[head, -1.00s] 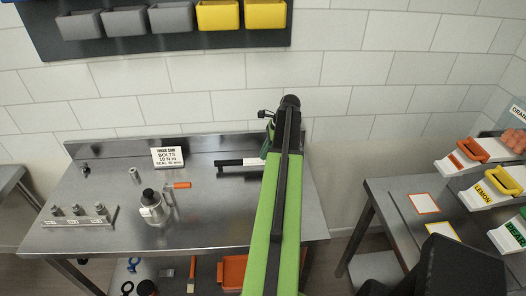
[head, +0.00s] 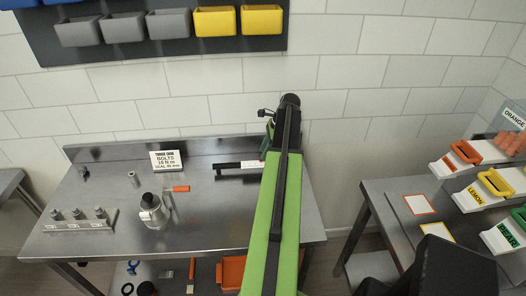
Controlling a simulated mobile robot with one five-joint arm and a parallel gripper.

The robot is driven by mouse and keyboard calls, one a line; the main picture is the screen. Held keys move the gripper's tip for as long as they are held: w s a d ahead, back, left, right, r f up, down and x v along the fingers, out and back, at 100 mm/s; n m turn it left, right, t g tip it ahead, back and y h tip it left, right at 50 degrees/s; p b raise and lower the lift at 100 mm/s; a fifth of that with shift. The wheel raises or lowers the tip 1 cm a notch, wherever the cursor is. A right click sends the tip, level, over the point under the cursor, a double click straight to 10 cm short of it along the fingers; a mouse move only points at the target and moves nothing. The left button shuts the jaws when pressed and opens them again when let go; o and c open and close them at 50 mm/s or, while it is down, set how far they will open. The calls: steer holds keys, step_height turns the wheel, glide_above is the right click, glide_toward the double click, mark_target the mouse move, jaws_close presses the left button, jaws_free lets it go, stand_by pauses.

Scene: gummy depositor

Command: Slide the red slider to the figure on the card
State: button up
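The white card (head: 166,160) stands upright at the back of the steel bench. Its print starts with a torque heading and "BOLTS", with a figure in N m and one in mm that are too small to read surely. A dark bar with a white scale-like strip (head: 240,165) lies right of the card, its right end close to my arm. I cannot make out a red slider; one may be too small to see or hidden behind my arm. My gripper (head: 267,119) is at the arm's far end, above the bench's back edge; its fingers are too small and partly hidden to judge.
A metal canister (head: 153,208) and an orange-handled tool (head: 180,188) stand mid-bench. A bolt rack (head: 80,220) is at the front left. A side table (head: 385,205) at right holds labelled bins. The bench front right of the canister is clear.

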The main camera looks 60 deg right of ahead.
steer(key=p+v, duration=1.2)
steer(key=v, duration=0.3)
steer(key=shift+p, duration=0.3)
